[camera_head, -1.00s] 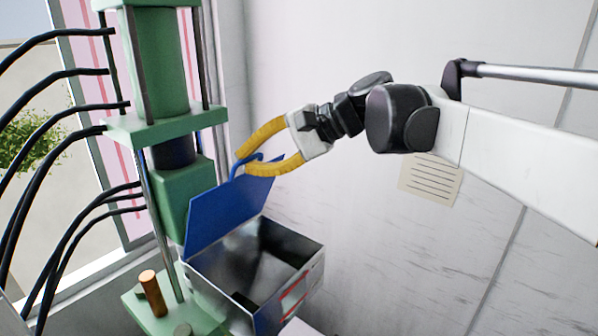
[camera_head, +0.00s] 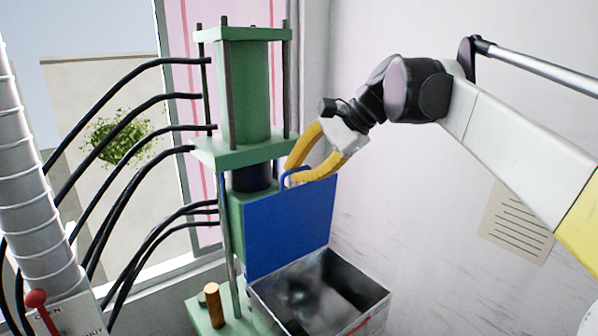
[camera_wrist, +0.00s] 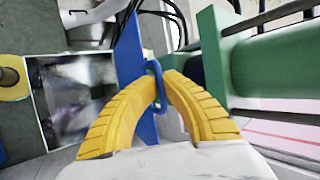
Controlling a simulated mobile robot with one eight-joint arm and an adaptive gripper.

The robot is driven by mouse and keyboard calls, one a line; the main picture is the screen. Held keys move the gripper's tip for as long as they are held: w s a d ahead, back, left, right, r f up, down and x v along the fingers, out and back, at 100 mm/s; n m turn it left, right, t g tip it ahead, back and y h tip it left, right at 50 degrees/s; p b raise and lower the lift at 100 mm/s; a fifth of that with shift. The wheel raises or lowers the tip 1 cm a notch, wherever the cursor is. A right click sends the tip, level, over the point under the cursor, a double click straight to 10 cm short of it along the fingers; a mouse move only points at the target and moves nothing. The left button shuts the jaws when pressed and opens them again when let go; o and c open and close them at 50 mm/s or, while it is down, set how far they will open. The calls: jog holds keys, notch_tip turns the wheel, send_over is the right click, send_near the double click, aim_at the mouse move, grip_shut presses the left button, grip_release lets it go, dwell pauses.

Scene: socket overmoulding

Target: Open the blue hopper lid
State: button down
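The blue hopper lid (camera_head: 292,228) stands raised, roughly upright, along the back left edge of the metal hopper (camera_head: 376,296), whose inside is exposed. A blue loop handle (camera_head: 285,181) is at the lid's upper edge. My gripper (camera_head: 291,174) has yellow fingers closed around this handle, above the lid. In the wrist view, the fingertips (camera_wrist: 161,78) meet closely at the blue handle (camera_wrist: 158,92), with the lid (camera_wrist: 130,50) seen nearly edge-on behind it. The exact finger contact is partly hidden.
A green press (camera_head: 247,95) stands directly behind and left of the lid, close to it. Black hoses (camera_head: 130,75) run to its left. A copper-coloured cylinder (camera_head: 212,305) stands on the green base. A red-knobbed lever (camera_head: 36,299) is at lower left. The right wall side is open.

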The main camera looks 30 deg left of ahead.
jog(key=c, duration=1.6)
grip_release()
jog(key=shift+o, duration=0.2)
jog(key=v, duration=1.2)
